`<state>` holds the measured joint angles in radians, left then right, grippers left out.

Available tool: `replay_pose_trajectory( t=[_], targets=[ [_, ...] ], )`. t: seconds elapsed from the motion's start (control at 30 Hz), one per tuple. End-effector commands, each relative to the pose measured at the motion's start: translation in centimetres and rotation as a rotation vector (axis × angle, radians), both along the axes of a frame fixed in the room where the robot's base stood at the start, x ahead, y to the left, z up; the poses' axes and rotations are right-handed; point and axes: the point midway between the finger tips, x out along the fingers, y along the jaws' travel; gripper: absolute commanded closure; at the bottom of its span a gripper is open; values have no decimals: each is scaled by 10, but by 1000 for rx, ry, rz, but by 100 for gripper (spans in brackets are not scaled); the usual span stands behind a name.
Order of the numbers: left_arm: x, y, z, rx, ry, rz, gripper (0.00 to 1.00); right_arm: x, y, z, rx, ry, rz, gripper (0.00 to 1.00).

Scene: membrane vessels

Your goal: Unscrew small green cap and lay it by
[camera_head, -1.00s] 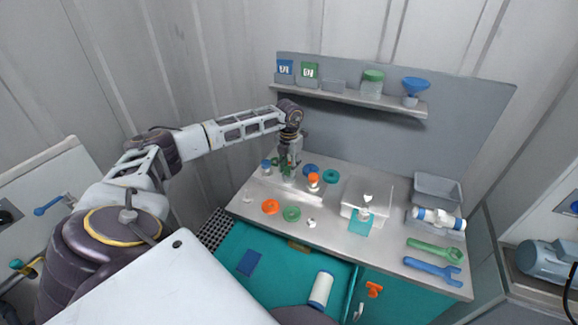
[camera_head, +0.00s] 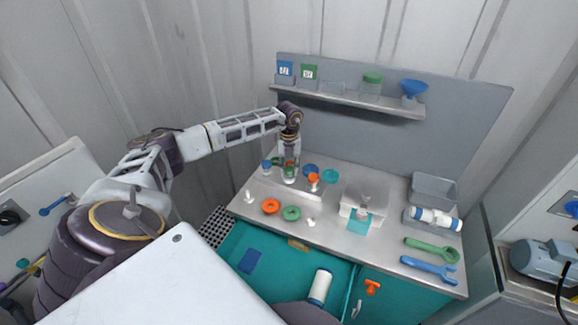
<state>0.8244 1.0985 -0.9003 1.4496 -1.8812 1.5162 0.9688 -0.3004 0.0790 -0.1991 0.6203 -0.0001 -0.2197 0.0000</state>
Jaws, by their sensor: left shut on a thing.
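My left gripper (camera_head: 289,165) points down over the rear left of the metal worktop. It is shut on a small green cap (camera_head: 289,171), which shows between its fingertips at the top of a small vessel. The fingers hide most of that vessel, and I cannot tell whether the cap is still threaded on it. A blue-capped vessel (camera_head: 266,166) stands just left of the gripper, and an orange-capped vessel (camera_head: 314,180) stands to its right. My right gripper is not in view.
The worktop's front middle has bare room.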

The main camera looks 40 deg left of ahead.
Motion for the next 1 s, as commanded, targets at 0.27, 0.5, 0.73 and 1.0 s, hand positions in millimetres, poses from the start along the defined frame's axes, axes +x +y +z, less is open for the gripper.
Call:
replay_pose_trajectory(
  t=[0.27,0.5,0.73,1.0],
  targets=[
    [0,0,1,-1,0,160,94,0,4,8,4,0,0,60],
    [0,-1,1,-2,-1,277,94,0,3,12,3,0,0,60],
    [0,0,0,-1,-1,292,94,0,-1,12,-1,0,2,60],
    [0,0,0,-1,-1,291,42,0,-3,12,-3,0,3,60]
  ],
)
